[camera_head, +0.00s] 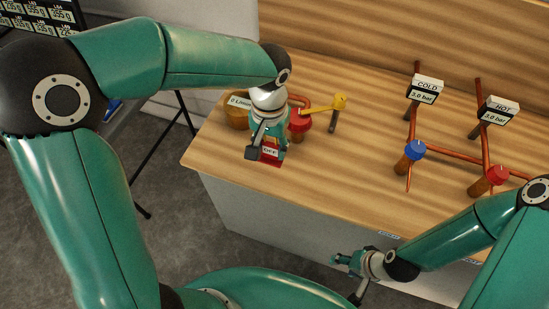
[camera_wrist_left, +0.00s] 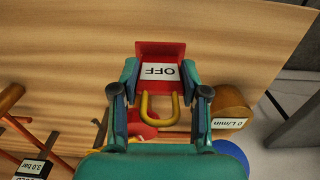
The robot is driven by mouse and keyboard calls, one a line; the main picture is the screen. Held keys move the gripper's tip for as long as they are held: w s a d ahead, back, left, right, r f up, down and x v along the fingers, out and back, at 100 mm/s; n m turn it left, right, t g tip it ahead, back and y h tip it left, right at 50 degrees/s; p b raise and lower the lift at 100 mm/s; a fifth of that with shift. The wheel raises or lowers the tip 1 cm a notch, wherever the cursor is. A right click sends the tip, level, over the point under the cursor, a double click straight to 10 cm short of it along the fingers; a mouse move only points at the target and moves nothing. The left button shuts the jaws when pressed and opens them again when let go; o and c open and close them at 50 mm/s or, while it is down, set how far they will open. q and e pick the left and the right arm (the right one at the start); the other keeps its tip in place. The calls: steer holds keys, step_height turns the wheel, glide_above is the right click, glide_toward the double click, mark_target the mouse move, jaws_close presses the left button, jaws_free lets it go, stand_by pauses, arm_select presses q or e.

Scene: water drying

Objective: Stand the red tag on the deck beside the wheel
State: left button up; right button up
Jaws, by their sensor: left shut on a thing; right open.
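The red tag (camera_head: 269,155) has a white label reading OFF and is near the deck's (camera_head: 365,190) left front edge. In the left wrist view the tag (camera_wrist_left: 160,51) shows with a yellow loop. My left gripper (camera_wrist_left: 160,74) is shut on the tag, one finger at each side. In the head view my left gripper (camera_head: 267,147) partly hides it. Whether the tag touches the deck, I cannot tell. The red wheel (camera_head: 299,121) is just behind and right of the tag, partly hidden by my gripper. My right gripper (camera_head: 338,259) is open and empty, in front of the bench.
A round wooden-coloured gauge (camera_head: 236,115) marked 0 L/min stands left of the wheel. A yellow lever (camera_head: 322,105) is to its right. Copper pipes with a blue knob (camera_head: 415,150), a red knob (camera_head: 497,175) and two pressure signs stand farther right. The middle deck is clear.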

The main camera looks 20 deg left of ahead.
mark_target(271, 158)
arm_select(q)
steer(key=shift+f, duration=2.6)
steer(key=shift+f, duration=0.15)
steer(key=o, duration=1.1)
steer(key=shift+c, duration=0.2)
step_height(271, 158, up, 12)
steer(key=shift+r, duration=0.2)
